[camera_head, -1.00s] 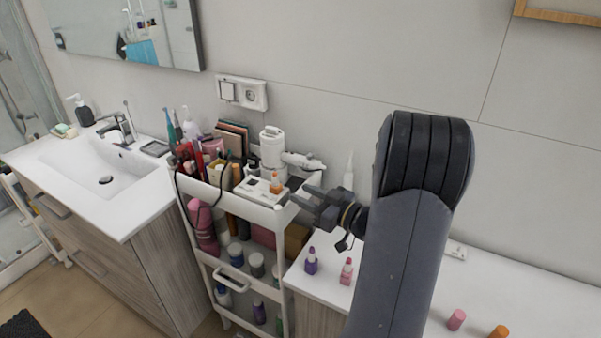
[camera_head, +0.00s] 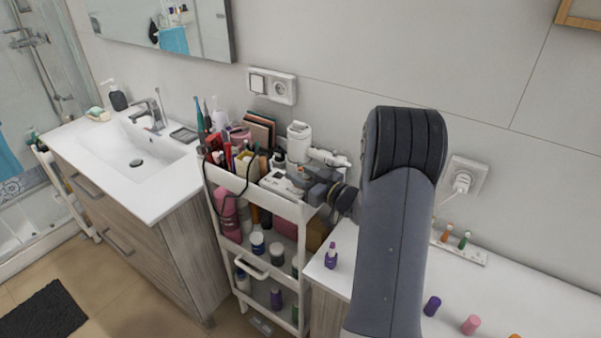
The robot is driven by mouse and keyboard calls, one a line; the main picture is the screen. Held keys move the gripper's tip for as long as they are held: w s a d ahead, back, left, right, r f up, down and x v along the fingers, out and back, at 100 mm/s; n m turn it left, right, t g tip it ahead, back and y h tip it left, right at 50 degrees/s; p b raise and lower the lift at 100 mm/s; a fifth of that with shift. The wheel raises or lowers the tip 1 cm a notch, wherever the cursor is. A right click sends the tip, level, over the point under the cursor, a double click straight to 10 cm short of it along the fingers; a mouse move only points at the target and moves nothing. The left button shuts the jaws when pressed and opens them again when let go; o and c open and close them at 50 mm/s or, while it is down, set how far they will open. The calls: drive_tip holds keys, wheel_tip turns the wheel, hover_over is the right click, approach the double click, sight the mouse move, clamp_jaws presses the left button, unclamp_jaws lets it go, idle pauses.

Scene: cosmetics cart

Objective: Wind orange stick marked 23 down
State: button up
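A small orange stick (camera_head: 446,235) stands beside a green one on a white strip at the back of the right counter. No number is readable on it. My gripper (camera_head: 306,179) is far to its left, over the top tray of the white cart (camera_head: 284,207). The gripper is seen from behind and small, so I cannot tell whether its fingers are open or shut. It covers the spot where an orange bottle stood earlier. Whether it touches or holds that bottle is hidden.
A white jointed device (camera_head: 299,143) stands close behind the gripper. Several cosmetics crowd the cart's left end. A purple bottle (camera_head: 331,257), a purple cap (camera_head: 432,305) and a pink cap (camera_head: 471,324) are on the counter. My arm hides part of it.

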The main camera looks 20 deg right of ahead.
clamp_jaws()
idle(0.3)
